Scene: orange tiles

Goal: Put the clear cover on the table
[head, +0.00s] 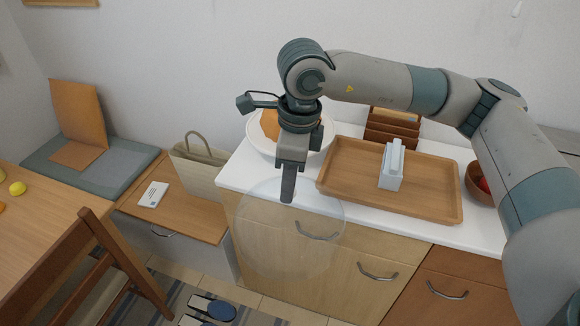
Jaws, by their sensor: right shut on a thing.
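The clear cover (290,243) is a round, transparent shape hanging in front of the counter's drawers. My right gripper (288,197) points down and is shut on its upper part. The exact grip point is hard to see. The cover looks clear of the counter top. A wooden table (40,222) stands at the left, well away from the cover. My left gripper is not in view.
On the white counter (240,172) are a white dish (256,141) with a brown item, a wooden tray (440,203) with a white holder (391,168), and a bowl (474,184). A wooden chair (98,262) stands by the table. A bag (197,170) sits on the bench.

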